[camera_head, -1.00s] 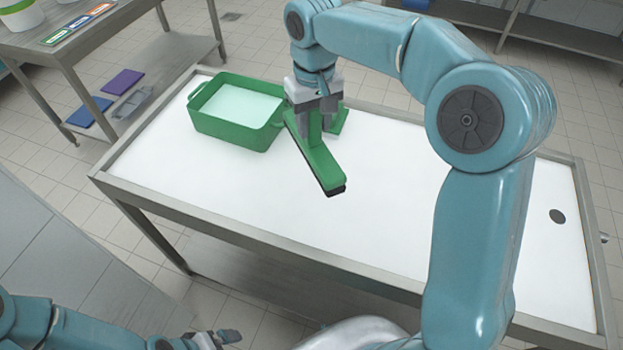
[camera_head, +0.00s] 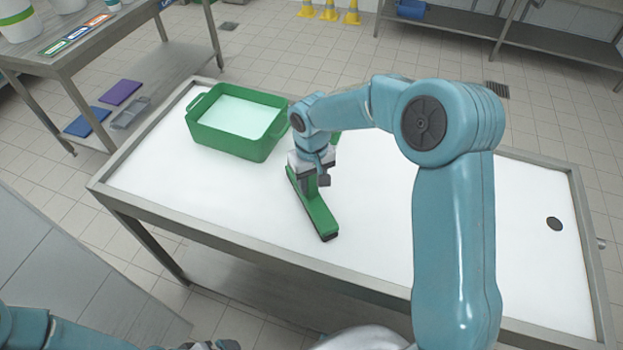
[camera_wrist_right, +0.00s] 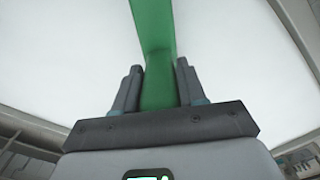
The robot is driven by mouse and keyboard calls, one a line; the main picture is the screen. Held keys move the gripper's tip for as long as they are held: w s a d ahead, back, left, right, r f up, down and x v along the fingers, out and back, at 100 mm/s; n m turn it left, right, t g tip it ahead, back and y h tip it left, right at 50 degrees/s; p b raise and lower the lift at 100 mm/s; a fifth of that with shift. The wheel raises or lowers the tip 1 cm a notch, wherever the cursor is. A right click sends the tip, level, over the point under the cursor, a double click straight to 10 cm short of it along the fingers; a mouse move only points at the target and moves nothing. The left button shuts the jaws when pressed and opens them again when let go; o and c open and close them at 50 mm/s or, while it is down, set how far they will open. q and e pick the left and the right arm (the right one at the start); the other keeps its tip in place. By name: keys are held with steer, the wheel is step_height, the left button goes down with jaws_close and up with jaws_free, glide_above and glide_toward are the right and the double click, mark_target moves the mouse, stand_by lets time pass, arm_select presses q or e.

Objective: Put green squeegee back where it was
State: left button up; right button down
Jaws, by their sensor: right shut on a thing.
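The green squeegee (camera_head: 319,215) has a long green bar with a dark lower edge. It is on or just above the white table top (camera_head: 230,205); I cannot tell which. My right gripper (camera_head: 317,182) is shut on its upright green handle, which also shows between the fingers in the right wrist view (camera_wrist_right: 158,85). A small piece of another green thing (camera_head: 336,137) shows behind my right arm, mostly hidden. My left gripper (camera_head: 215,345) is cut off at the bottom edge, and its jaws are unclear.
A green tub (camera_head: 235,145) with pale liquid stands behind and left of the squeegee. The table has a raised metal rim. A dark round spot (camera_head: 555,224) lies at its right end. The table top in front and to the right is clear.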

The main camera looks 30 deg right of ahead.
steer(key=shift+f, duration=0.15)
steer(key=c, duration=0.6)
jaws_free()
steer(key=shift+c, duration=0.2)
step_height(320, 180, up, 12)
steer(key=shift+r+b, duration=0.25)
steer(key=shift+b, duration=0.05)
steer(key=shift+f, duration=0.1)
